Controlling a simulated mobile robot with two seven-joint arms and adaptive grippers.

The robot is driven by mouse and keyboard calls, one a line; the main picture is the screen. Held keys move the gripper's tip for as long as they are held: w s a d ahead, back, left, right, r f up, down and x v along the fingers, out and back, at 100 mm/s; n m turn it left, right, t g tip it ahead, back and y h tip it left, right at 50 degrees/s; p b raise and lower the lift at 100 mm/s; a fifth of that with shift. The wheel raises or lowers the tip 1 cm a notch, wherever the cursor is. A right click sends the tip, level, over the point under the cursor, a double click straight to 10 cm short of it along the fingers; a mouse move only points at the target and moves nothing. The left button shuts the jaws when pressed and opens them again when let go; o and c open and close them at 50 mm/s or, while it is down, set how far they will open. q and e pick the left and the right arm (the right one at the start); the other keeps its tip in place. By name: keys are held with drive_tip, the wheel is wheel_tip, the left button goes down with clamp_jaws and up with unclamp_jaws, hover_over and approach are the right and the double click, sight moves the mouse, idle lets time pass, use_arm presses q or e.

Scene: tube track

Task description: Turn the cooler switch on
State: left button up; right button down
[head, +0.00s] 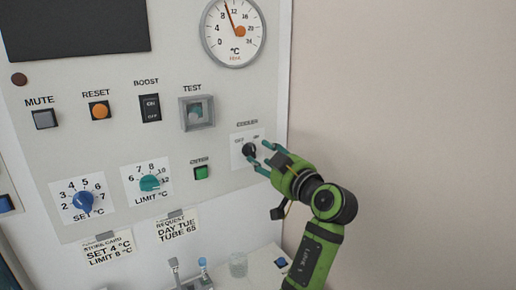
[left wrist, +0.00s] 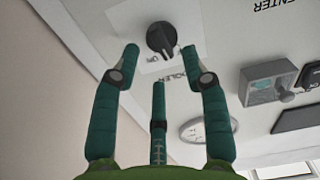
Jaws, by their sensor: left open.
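The cooler switch (head: 249,149) is a black rotary knob on a white label plate, low on the right side of the grey panel. It also shows in the left wrist view (left wrist: 160,38), upside down, with part of its lettering visible. I cannot tell for certain which mark the knob points to. My left gripper (head: 259,154) is green with teal fingers and is just to the right of the knob in the head view. In the left wrist view the open fingers (left wrist: 160,54) spread on either side of the knob, with no clear contact. My right gripper is not in view.
A green button (head: 201,173) sits left of the cooler switch, and a framed test switch (head: 196,112) above left. A round dial gauge (head: 233,32) is above. A teal limit knob (head: 150,183) and blue set knob (head: 83,201) are further left. A plain wall lies right.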

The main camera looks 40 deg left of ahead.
sight(251, 151)
use_arm(q)
drive_tip(key=shift+p+x, duration=0.6)
drive_tip(key=shift+x, duration=1.1)
